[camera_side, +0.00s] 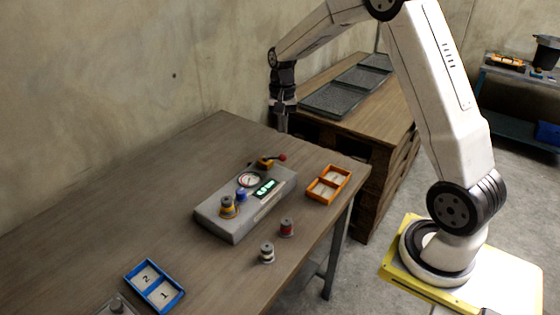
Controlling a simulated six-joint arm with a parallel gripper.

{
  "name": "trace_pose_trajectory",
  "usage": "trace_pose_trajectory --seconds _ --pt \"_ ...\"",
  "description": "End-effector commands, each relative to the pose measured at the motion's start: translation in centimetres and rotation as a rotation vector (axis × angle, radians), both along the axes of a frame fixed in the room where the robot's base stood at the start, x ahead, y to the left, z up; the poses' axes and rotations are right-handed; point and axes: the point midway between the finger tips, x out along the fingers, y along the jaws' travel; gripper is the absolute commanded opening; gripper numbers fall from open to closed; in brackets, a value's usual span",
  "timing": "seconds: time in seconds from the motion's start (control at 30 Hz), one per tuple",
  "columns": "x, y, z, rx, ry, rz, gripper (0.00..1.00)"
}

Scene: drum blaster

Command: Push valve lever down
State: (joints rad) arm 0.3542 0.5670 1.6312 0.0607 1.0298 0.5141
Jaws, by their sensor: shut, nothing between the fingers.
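The valve lever (281,157) is a small lever with a red knob on a brass-coloured valve (266,162), at the far end of a grey control box (229,226). The box stands on the wooden table and carries a round dial gauge (249,179) and a lit green display (265,188). The lever's exact angle is too small to tell. My gripper (282,129) is shut and empty, pointing down. It appears above and beyond the table's far edge, behind the valve in the picture and apart from it.
An orange two-compartment tray (328,197) lies right of the box. Two small spools, one red (287,228) and one pale (267,253), stand in front. A blue numbered tray (176,298) lies front left. A crate-like bench with dark panels (335,100) stands behind. The table's left side is clear.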

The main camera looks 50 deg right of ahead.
Motion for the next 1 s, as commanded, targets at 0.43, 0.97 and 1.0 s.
trace_pose_trajectory --seconds 0.43,0.97,1.0 --pt "-0.2 0.2 -2.4 0.001 0.003 0.001 0.0" --pt "-0.4 0.6 -6.6 0.0 0.0 0.001 0.0" --pt "-0.4 0.6 -6.7 0.0 0.0 0.001 0.0"
